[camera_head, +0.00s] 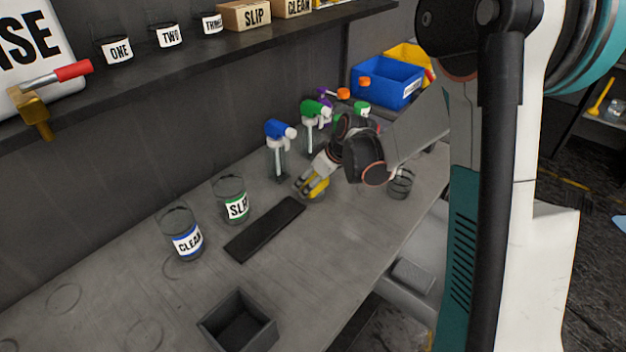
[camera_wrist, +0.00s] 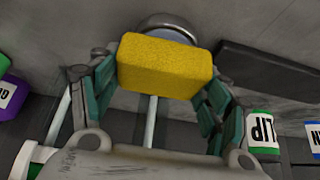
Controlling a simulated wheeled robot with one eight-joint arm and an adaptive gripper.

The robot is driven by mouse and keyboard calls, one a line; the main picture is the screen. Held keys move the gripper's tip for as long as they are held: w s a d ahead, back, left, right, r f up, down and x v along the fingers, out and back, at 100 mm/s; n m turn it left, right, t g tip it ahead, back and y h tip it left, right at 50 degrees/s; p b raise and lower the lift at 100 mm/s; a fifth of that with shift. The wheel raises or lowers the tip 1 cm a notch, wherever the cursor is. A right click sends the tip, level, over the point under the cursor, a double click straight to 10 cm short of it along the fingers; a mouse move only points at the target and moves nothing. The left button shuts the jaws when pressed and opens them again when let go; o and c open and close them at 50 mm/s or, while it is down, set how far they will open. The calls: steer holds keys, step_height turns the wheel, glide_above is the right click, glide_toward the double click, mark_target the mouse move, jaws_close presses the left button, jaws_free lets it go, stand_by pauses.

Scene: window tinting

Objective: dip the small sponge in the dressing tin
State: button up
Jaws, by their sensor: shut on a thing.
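My gripper (camera_head: 312,186) is shut on a yellow sponge (camera_wrist: 165,66), which sits between the two teal finger pads in the wrist view. The sponge also shows in the head view (camera_head: 319,187), low over the bench. A round metal tin (camera_wrist: 168,23) shows just beyond the sponge in the wrist view, partly hidden by it. I take this to be the dressing tin, but no label is visible. I cannot tell whether the sponge touches it.
A long dark slab (camera_head: 264,230) lies left of my gripper. Jars labelled CLEAN (camera_head: 182,236) and SLIP (camera_head: 232,202) stand beyond it. Spray bottles (camera_head: 278,150) stand behind the gripper. An open dark box (camera_head: 238,325) is at the front. A dark round holder (camera_head: 400,183) stands right.

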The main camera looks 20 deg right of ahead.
steer(key=shift+f+b, duration=0.55)
stand_by(1.6)
steer(key=shift+r+p, duration=2.35)
steer(key=shift+r, duration=1.25)
steer(key=shift+f, duration=0.1)
steer(key=shift+s+f+m, duration=0.1)
steer(key=shift+s+m, duration=0.2)
steer(key=s+m+t+h, duration=0.1)
steer(key=s+m+h, duration=0.2)
steer(key=s+m, duration=0.3)
steer(key=shift+f, duration=0.2)
